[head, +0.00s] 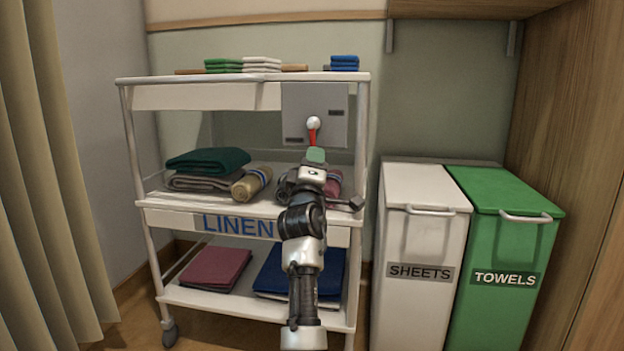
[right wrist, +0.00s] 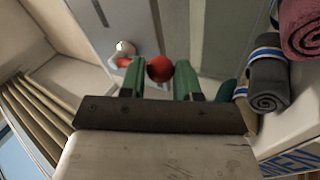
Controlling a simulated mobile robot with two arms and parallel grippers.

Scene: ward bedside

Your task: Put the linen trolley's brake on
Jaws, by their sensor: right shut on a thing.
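The white linen trolley (head: 240,217) stands against the wall, with a grey panel (head: 332,128) at its upper right. A pale round hub (head: 313,123) on the panel carries a short red brake lever (head: 312,138) that points down towards my right gripper (head: 315,152). In the right wrist view, the lever's red ball knob (right wrist: 160,69) sits between the green fingers of my right gripper (right wrist: 160,76), which is shut on it. The pale hub (right wrist: 123,50) shows beside it. The panel's two small labels are too small to read. My left gripper is not in view.
Folded linen (head: 208,160) and rolled towels (head: 252,182) lie on the middle shelf, close to my right arm. A white sheets bin (head: 420,300) and a green towels bin (head: 500,315) stand to the right. A curtain (head: 50,200) hangs at the left.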

